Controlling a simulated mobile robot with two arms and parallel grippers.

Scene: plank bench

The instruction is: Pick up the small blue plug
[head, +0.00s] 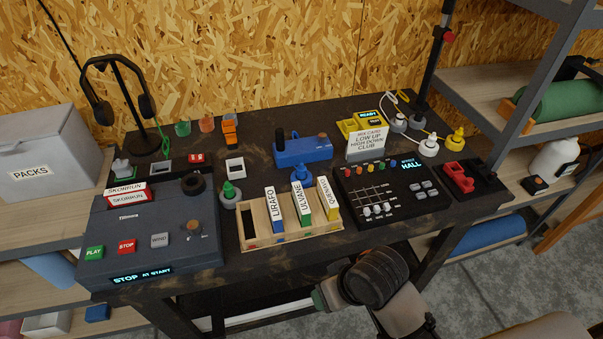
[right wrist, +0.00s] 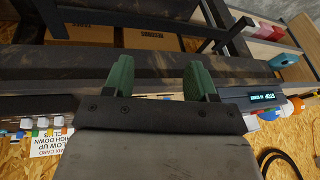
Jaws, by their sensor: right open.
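The small blue plug (head: 301,174) stands on the dark bench in the head view, behind the wooden card rack (head: 285,236) and in front of a larger blue device (head: 302,152). The tops of the cards in the rack are close to it. My right gripper (head: 322,296) is in front of the bench's front edge, well short of the plug. Its green fingers are apart and empty in the right wrist view (right wrist: 160,80). I cannot make out the plug in the right wrist view. My left gripper is not in view.
A green plug (head: 229,194) stands left of the rack. White (head: 429,147) and yellow (head: 455,140) plugs stand at the back right. A button console (head: 155,235) is at left, a black mixer panel (head: 385,197) right of the rack. A headphone stand (head: 128,95) rises at back left.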

